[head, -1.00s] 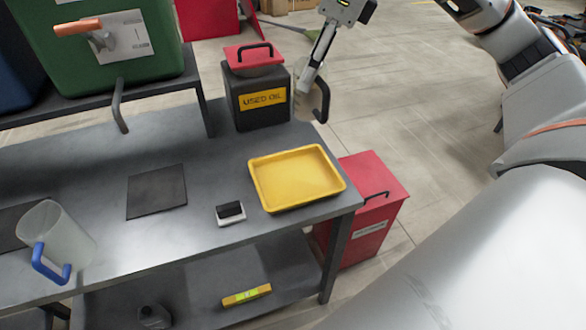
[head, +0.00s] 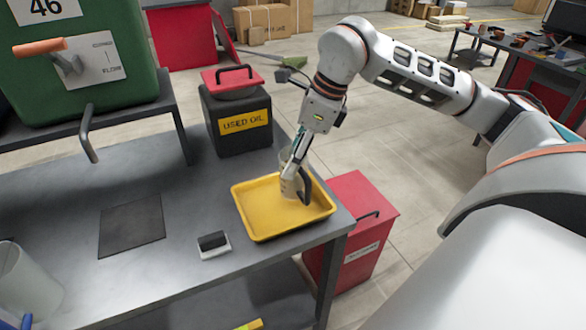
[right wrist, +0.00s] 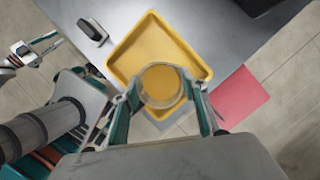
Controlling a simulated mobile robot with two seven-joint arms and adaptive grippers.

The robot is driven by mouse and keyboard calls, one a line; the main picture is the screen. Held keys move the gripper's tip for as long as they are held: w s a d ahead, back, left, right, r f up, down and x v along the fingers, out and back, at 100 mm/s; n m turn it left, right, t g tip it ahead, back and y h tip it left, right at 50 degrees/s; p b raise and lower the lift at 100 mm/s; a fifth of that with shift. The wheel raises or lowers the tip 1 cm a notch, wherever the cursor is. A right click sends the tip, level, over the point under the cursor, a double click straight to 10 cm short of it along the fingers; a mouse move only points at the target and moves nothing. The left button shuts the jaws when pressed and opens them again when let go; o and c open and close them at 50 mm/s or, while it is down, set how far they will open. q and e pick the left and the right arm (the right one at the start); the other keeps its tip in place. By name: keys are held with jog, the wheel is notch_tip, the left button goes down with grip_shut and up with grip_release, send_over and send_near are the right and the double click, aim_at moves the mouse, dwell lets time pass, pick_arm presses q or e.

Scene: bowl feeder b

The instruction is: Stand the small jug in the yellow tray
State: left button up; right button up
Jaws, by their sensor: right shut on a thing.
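A black used oil can (head: 238,130) with a red lid stands behind the tray. A small black-and-white block (head: 214,246) and a dark mat (head: 132,226) lie to its left. A larger jug (head: 28,285) is at the left edge. A red bin (head: 350,215) stands beside the table.

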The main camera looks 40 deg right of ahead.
notch_tip(320, 180, down, 3)
jog(key=shift+f, duration=0.1)
jog(key=o, duration=1.5)
jog(key=shift+c, duration=0.2)
